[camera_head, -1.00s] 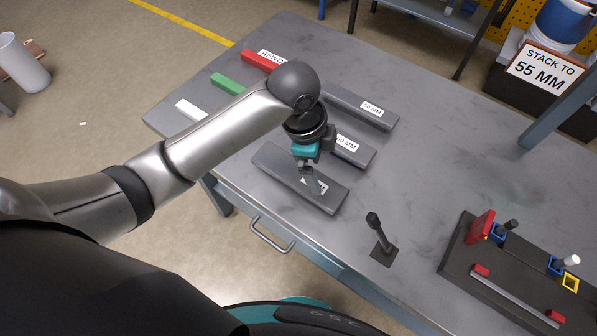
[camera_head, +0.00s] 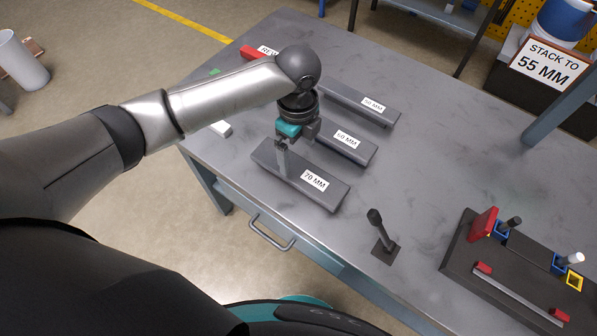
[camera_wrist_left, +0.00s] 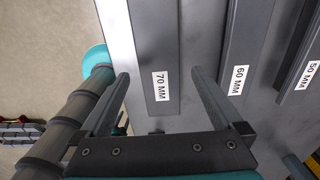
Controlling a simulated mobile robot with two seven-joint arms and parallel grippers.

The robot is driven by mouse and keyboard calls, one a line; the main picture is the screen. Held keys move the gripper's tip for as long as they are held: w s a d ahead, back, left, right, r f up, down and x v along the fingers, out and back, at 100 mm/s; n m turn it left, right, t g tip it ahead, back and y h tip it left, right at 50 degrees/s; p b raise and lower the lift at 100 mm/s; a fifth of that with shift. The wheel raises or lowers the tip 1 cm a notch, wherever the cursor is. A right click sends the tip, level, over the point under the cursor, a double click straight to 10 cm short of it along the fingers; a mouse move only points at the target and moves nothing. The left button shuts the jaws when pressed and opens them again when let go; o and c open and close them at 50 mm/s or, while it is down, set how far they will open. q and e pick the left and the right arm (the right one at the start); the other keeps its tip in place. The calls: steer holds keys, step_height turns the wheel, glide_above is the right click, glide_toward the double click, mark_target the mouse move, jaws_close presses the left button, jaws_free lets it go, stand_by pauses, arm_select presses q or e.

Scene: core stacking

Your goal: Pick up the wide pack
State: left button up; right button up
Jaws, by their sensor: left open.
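The wide pack appears to be the grey block labelled 70 MM (camera_head: 325,190), lying on the table nearest its front edge. It also shows in the left wrist view (camera_wrist_left: 158,45), running between the two fingers. My left gripper (camera_head: 283,172) is open, pointing down over the left part of this block. In the left wrist view my left gripper (camera_wrist_left: 160,76) has one finger on each side of the label. I cannot tell whether the fingertips touch the block. The gripper hides part of the block in the head view. My right gripper is not in view.
Grey blocks labelled 60 MM (camera_head: 352,150) and 50 MM (camera_head: 382,113) lie behind. A dark upright post (camera_head: 378,228) stands to the right. A dark fixture (camera_head: 463,245) with red stops is at the far right.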

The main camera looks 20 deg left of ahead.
mark_target(299, 169)
arm_select(q)
steer(key=shift+s+d+f+b, duration=0.1)
steer(key=shift+f+b, duration=0.2)
steer(key=shift+f, duration=1.25)
steer(key=shift+s+d+f+b, duration=0.1)
steer(key=shift+f+b, duration=0.2)
steer(key=shift+f, duration=1.25)
steer(key=shift+w+r, duration=0.1)
jaws_close()
